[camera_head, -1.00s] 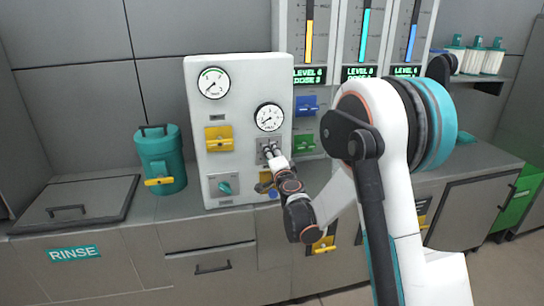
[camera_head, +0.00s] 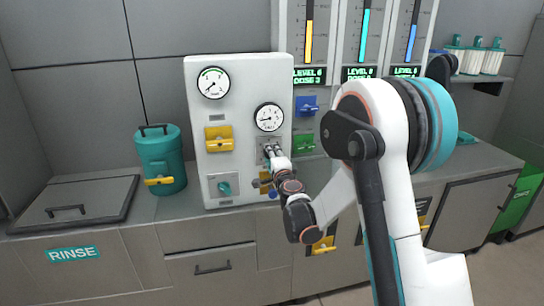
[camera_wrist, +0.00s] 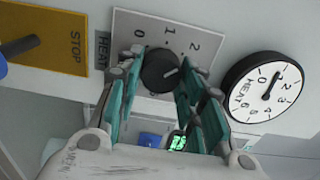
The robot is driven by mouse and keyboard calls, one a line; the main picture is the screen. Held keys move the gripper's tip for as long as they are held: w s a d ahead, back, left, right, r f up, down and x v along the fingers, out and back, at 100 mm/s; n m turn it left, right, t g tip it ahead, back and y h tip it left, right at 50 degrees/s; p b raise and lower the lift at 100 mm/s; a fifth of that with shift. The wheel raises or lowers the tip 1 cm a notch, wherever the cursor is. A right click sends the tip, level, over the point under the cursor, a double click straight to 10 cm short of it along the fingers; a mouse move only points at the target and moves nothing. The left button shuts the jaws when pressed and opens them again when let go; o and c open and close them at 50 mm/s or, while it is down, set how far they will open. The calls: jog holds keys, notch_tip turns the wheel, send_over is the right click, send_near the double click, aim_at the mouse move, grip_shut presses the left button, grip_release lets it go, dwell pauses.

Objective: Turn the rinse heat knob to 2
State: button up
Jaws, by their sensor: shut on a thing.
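In the wrist view a round dark knob (camera_wrist: 158,70) sits on a grey plate (camera_wrist: 130,22) marked 0, 1 and 2, beside a HEAT label (camera_wrist: 103,47). Its pale pointer line points roughly toward the 2. My gripper (camera_wrist: 162,76) is shut on the knob, one finger on each side. In the head view my gripper (camera_head: 271,150) reaches the plate below the right gauge on the white panel (camera_head: 240,92) and hides the knob. A round HEAT gauge (camera_wrist: 267,87) is beside the plate; its needle stands near the low numbers.
A yellow lever plate marked STOP (camera_wrist: 62,38) is close by in the wrist view. The panel also carries a yellow handle (camera_head: 218,138), a teal knob (camera_head: 224,188) and an upper gauge (camera_head: 213,82). A teal canister (camera_head: 161,160) stands on the counter to the left.

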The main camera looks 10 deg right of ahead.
jog(key=o, duration=1.1)
jog(key=shift+c, duration=0.2)
jog(key=shift+s, duration=0.1)
jog(key=s, duration=1.1)
jog(key=shift+s, duration=0.4)
